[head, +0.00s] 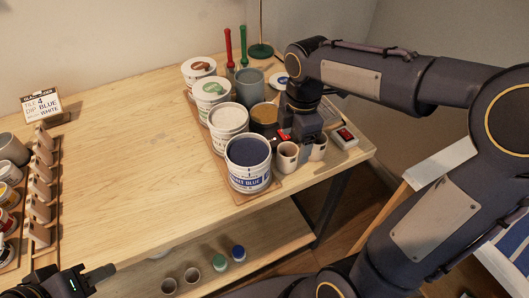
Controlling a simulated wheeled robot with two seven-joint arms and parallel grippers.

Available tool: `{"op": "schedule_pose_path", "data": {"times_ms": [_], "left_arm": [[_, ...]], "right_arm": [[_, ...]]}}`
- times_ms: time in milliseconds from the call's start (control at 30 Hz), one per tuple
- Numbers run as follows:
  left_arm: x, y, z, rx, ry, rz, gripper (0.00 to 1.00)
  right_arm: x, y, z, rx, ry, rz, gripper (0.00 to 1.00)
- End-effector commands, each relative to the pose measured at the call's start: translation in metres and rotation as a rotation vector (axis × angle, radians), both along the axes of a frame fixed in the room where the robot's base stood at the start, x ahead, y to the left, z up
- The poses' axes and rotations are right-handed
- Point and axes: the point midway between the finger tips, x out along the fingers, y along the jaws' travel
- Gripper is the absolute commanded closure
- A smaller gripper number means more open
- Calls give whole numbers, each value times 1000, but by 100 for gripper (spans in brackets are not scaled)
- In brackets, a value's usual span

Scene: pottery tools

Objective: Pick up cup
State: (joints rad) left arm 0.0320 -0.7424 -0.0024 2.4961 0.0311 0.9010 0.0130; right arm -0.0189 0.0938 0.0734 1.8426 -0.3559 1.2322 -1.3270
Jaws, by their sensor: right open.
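A small beige cup (287,158) stands upright at the table's front right, beside the blue glaze bucket. A second small cup (318,149) stands just to its right, partly hidden by my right gripper. My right gripper (302,141) is open and points down at these two cups, close to both. Its fingertips are partly hidden, so I cannot tell whether it touches either cup. My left gripper (98,275) is low at the bottom left, away from the cups; its finger opening does not show clearly.
Glaze buckets, including a dark blue one (248,163) and a white one (228,125), crowd a wooden board left of the cups. A device with a red display (345,136) lies to the right. The table's middle (120,140) is clear. More cups (192,275) stand on the lower shelf.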

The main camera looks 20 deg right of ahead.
Motion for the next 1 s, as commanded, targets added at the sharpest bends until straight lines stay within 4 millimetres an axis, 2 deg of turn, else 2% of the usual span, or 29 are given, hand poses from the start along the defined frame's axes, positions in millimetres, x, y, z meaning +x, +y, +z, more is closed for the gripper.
{"op": "schedule_pose_path", "data": {"times_ms": [167,700,1000], "left_arm": [[0,0,-2,0,0,0,64],[0,0,1,0,0,0,64],[0,0,1,0,0,0,64]], "right_arm": [[12,0,-12,-27,27,114,25],[16,0,-79,-25,26,112,25],[17,0,-84,-24,22,111,25]]}}
